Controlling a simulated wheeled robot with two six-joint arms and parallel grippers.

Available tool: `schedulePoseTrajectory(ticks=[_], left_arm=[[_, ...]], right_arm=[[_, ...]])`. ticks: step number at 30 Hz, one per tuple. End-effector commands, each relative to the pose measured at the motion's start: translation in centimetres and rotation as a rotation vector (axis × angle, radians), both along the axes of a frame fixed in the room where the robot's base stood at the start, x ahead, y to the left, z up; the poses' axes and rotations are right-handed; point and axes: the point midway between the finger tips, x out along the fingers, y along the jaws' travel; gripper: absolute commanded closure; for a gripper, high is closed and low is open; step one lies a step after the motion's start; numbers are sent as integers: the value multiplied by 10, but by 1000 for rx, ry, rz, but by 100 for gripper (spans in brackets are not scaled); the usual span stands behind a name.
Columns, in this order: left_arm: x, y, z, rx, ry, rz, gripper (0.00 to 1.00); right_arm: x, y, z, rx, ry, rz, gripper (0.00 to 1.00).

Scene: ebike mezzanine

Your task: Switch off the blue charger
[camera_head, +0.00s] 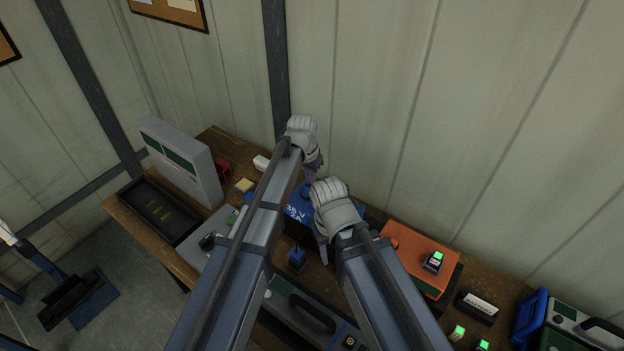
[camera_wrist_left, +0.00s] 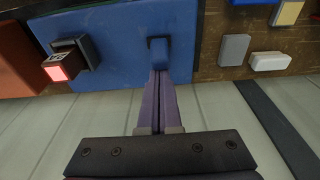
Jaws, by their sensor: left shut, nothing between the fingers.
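The blue charger (camera_head: 297,213) stands on the bench against the wall, partly hidden by my arms in the head view. The left wrist view shows its blue top (camera_wrist_left: 115,38) close up. A rocker switch (camera_wrist_left: 66,66) with a red-lit face sits at the left of that top. My left gripper (camera_wrist_left: 158,72) is shut and empty, its purple fingertips at a small blue raised part (camera_wrist_left: 158,48) of the charger, apart from the switch. In the head view my left gripper (camera_head: 312,172) is over the charger's back. My right gripper (camera_head: 321,245) hangs in front of the charger, its jaw state unclear.
An orange charger (camera_head: 408,255) with a green-lit switch (camera_head: 433,262) stands to the right. Beyond it are a dark box (camera_head: 477,306) and green-lit switches. A grey cabinet (camera_head: 180,160) and black tray (camera_head: 157,210) stand left. The wall is close behind.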

Motion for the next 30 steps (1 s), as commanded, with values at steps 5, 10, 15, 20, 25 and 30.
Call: schedulePoseTrajectory(ticks=[5, 10, 15, 20, 25, 30], left_arm=[[-11, 6, 1, -64, -88, 2, 100], [-19, 11, 1, -146, -200, 3, 100], [-24, 16, 0, -222, -306, 2, 100], [-26, 18, 3, -269, -370, 2, 100], [-24, 17, 5, -272, -376, 2, 100], [-24, 17, 6, -272, -375, 2, 100]], right_arm=[[0, 0, -5, 0, 0, 1, 50], [0, 0, -15, -1, 0, 2, 50], [0, 0, -28, -1, 0, 5, 50], [0, 0, -35, -2, 0, 7, 50], [0, 0, -34, -2, 0, 8, 50], [0, 0, -32, -1, 1, 8, 50]])
